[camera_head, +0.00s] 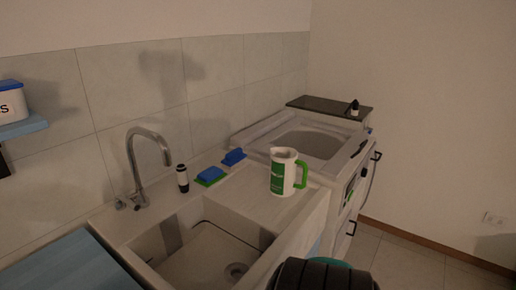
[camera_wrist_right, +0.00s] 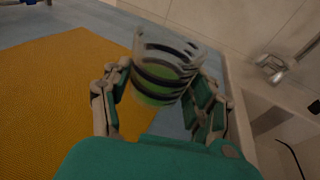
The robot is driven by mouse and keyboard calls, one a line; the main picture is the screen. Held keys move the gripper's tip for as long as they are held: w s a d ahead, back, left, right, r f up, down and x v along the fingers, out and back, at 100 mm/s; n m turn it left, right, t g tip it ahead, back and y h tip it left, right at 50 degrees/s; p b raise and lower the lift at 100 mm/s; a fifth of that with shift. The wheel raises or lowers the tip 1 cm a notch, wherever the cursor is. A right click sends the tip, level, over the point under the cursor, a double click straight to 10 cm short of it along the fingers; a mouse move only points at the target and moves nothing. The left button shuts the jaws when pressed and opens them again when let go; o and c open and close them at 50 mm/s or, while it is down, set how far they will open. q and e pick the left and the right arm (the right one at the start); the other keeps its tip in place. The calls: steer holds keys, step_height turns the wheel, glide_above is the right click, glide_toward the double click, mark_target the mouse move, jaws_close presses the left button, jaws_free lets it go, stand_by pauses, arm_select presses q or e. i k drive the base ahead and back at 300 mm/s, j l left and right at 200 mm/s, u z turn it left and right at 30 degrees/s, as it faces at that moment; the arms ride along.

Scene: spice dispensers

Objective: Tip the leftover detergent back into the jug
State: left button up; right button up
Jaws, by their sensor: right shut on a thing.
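A white jug (camera_head: 284,172) with a green label and green handle stands upright on the counter right of the sink in the head view. Its handle points right. In the right wrist view, my right gripper (camera_wrist_right: 163,80) is shut on a clear cup (camera_wrist_right: 166,62) with dark bands. Green liquid (camera_wrist_right: 152,92) shows inside the cup's lower part. The cup is over a blue counter with an orange mat. The jug is not in the wrist view. My left gripper is not in view.
The sink basin (camera_head: 205,255) with a tall faucet (camera_head: 148,160) lies left of the jug. A small black-and-white bottle (camera_head: 182,178) and blue-green sponges (camera_head: 211,175) stand behind it. An orange mat (camera_wrist_right: 60,90) lies on the blue counter (camera_wrist_right: 85,15).

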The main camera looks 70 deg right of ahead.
mark_target(284, 160)
steer(key=k+l+u, duration=0.15)
steer(key=l, duration=0.3)
steer(key=k+l+u, duration=0.1)
steer(key=l, duration=0.3)
steer(key=k+l+u, duration=0.15)
steer(key=k+l, duration=0.2)
steer(key=k+l+u, duration=0.1)
steer(key=l, duration=0.3)
steer(key=k+l, duration=0.55)
steer(key=l, duration=0.2)
steer(key=k+l+u, duration=0.1)
steer(key=k+l, duration=0.45)
steer(key=l, duration=0.15)
